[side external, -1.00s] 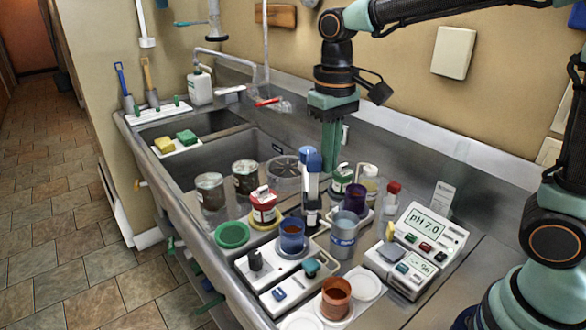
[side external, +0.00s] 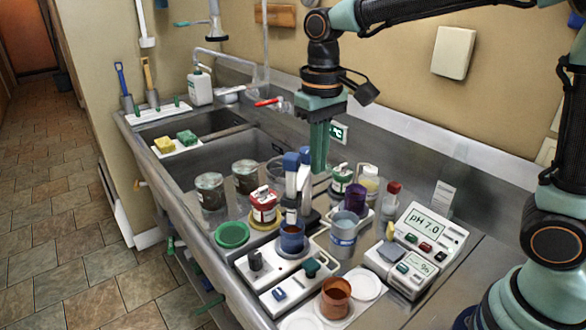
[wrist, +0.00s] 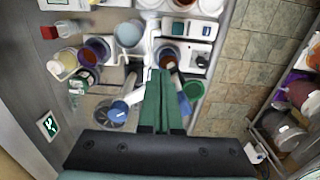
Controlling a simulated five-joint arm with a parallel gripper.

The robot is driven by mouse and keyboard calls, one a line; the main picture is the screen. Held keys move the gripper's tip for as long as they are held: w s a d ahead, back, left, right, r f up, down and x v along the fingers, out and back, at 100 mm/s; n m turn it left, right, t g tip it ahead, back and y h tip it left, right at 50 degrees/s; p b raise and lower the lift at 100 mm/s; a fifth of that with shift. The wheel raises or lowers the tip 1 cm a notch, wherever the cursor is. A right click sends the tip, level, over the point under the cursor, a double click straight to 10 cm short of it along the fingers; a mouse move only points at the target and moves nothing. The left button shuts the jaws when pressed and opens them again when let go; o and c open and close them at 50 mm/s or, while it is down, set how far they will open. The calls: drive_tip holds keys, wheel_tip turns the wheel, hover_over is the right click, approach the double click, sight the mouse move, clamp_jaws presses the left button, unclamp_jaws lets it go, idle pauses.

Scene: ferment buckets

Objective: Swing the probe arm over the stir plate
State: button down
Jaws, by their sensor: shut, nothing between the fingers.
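The probe arm has blue caps (side external: 291,162) and white uprights in the side view. Its front upright now hangs in line with the blue beaker (side external: 291,240) of brown liquid on the white stir plate (side external: 268,264). I cannot tell whether its tip is inside the beaker. My gripper (side external: 319,172) is shut and empty, its green fingers pointing down just behind and right of the caps. Contact is not clear. In the wrist view the closed fingers (wrist: 160,72) hide the middle of the arm, with a blue end (wrist: 185,104) on the right and a blue cap (wrist: 118,111) on the left.
A grey-blue beaker (side external: 344,228), purple cup (side external: 355,198) and pH meter (side external: 430,228) stand to the right. A red-labelled jar (side external: 264,206) and green dish (side external: 232,235) are left. A copper-coloured cup (side external: 336,297) is in front. The sink (side external: 215,155) lies behind left.

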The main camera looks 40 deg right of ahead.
drive_tip(key=shift+s+d, duration=0.1)
drive_tip(key=shift+d, duration=0.05)
drive_tip(key=shift+r, duration=3)
